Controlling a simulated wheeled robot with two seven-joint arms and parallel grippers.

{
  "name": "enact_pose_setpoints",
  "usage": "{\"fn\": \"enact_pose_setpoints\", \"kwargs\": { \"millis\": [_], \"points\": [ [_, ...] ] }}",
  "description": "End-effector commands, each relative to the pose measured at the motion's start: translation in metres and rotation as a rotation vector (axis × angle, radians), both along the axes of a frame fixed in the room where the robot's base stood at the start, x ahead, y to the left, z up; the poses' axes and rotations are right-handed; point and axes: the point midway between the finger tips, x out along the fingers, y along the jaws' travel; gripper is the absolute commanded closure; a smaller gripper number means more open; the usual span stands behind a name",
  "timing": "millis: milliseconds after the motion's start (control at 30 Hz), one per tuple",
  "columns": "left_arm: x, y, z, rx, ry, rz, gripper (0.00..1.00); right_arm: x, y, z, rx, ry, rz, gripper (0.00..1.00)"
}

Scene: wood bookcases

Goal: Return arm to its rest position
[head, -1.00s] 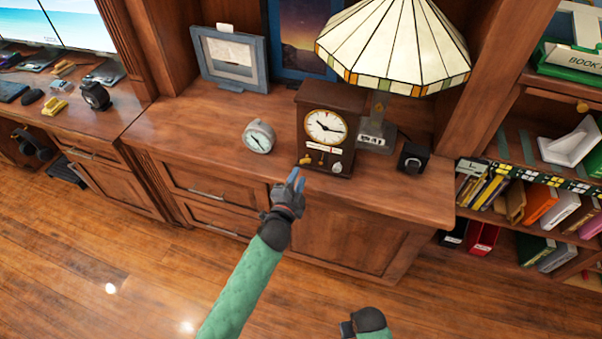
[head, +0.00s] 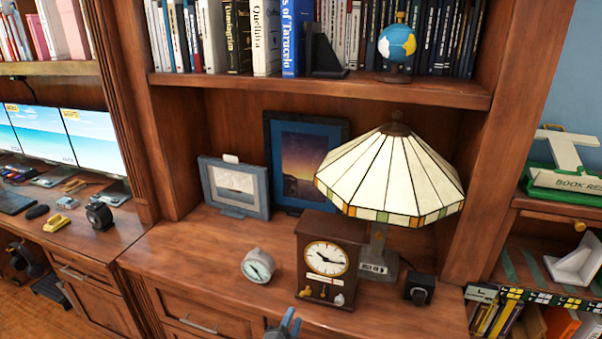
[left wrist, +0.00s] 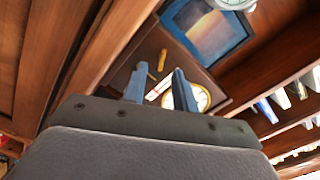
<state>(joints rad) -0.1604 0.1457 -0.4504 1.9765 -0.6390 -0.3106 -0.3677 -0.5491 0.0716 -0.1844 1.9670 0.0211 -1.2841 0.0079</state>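My left gripper (head: 291,322) shows only its blue fingertips at the bottom edge of the head view, in front of the desk clock. In the left wrist view its two blue fingers (left wrist: 158,88) stand apart with nothing held between them. Beyond them is the brown wooden clock (left wrist: 146,60), which also stands upright on the cabinet top in the head view (head: 314,238). The left arm is mostly hidden below the head view. My right gripper is in neither current view.
The wooden cabinet top (head: 185,250) holds a small round clock (head: 258,266), a stained-glass lamp (head: 392,178), picture frames (head: 234,187) and a small black item (head: 419,289). A bookshelf (head: 330,86) runs above. The cabinet top's left part is clear.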

Motion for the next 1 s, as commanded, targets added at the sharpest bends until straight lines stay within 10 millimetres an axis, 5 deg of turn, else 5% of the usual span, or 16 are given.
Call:
{"fn": "enact_pose_setpoints", "kwargs": {
  "millis": [267, 433, 700, 1000],
  "points": [
    [-0.004, 0.038, -0.062, -0.216, 0.383, 0.219, 0.72, 0.000, 0.000, -0.001, 0.000, 0.001, 0.000, 0.64],
    [-0.028, 0.072, -0.116, -0.378, 0.701, 0.410, 0.72, 0.000, 0.000, -0.001, 0.000, 0.001, 0.000, 0.64],
    [-0.133, 0.107, -0.208, -0.533, 1.162, 0.646, 0.72, 0.001, 0.000, -0.001, -0.001, 0.000, 0.000, 0.64],
    [-0.247, 0.133, -0.271, -0.587, 1.378, 0.761, 0.72, 0.001, 0.000, -0.001, -0.001, 0.000, 0.000, 0.64]
  ]
}}
